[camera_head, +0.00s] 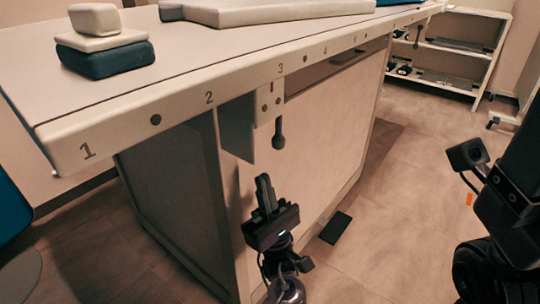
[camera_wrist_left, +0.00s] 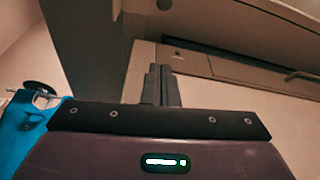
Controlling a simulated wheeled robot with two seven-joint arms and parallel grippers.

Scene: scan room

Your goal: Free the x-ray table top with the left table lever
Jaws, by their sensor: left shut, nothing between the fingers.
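The x-ray table top (camera_head: 190,62) is a long pale slab with a numbered front rail. The left table lever (camera_head: 279,134) is a dark stalk with a rounded end, hanging down from a pale bracket with a small red mark, below the number 3. My left gripper (camera_head: 263,182) is shut and empty. In the head view it shows below and slightly left of the lever, its fingers upward, with a visible gap. Its closed fingers also show in the left wrist view (camera_wrist_left: 161,84). I cannot clearly make out the lever there. My right gripper is not visible.
Stacked cushions (camera_head: 102,46) and a pale pad (camera_head: 250,12) lie on the table top. The table's base cabinet (camera_head: 310,130) stands behind my left gripper. A dark pedal-like plate (camera_head: 336,227) lies on the floor. A shelf (camera_head: 450,60) stands far right.

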